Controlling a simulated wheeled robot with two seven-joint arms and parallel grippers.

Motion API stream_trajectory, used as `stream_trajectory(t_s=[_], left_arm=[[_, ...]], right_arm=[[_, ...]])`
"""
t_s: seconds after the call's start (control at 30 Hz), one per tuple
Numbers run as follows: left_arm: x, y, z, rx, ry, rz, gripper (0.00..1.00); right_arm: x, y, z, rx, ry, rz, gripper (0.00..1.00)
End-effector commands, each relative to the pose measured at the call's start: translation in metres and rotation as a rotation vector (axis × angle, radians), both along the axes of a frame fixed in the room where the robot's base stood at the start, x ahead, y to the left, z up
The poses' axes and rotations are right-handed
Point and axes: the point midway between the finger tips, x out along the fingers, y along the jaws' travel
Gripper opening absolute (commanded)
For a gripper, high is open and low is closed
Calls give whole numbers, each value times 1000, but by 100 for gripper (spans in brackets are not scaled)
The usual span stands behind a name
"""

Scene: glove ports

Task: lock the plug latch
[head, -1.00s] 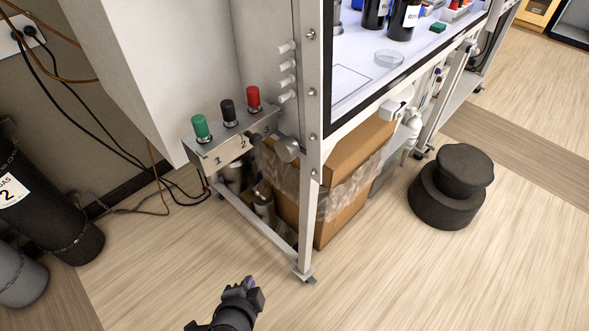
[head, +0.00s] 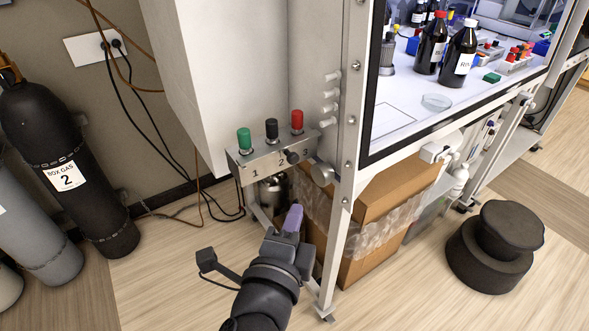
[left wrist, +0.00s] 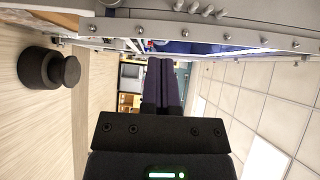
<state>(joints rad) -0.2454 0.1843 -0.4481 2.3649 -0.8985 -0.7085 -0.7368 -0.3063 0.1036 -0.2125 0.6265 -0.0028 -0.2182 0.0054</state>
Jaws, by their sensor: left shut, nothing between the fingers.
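No part in view can be told for certain as the plug latch. A grey metal panel (head: 245,168) marked 1, 2, 3 carries green, black and red knobs on top. A small black knob (head: 292,157) sits on its front near the 3. A round metal disc (head: 321,173) stands at its right end, beside the frame post. My left gripper (head: 295,212) is below the panel in the head view, its purple fingers pointing up, apart from the panel in the picture. In the left wrist view its fingers (left wrist: 160,75) are together and empty. My right gripper is not in view.
The white frame post (head: 349,150) stands right of the panel. A cardboard box (head: 392,190) sits under the bench. A black stool (head: 492,247) stands on the floor at right. Black gas cylinder 2 (head: 60,130) and loose cables are at left. White pegs (head: 330,93) stick out from the frame.

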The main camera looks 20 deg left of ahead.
Motion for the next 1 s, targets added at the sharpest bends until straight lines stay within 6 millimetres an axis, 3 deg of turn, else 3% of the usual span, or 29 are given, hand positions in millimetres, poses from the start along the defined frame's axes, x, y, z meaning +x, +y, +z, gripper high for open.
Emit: stream_trajectory(t_s=[0.33, 0.4, 0.63, 1.0], left_arm=[[76, 5, -2, 1, -2, 2, 0], [84, 14, -3, 3, 0, 2, 0], [100, 32, -4, 0, 1, 0, 0], [101, 34, -3, -1, 2, 0, 0]], right_arm=[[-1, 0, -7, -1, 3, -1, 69], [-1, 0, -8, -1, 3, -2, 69], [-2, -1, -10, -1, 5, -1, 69], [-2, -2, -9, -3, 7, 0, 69]])
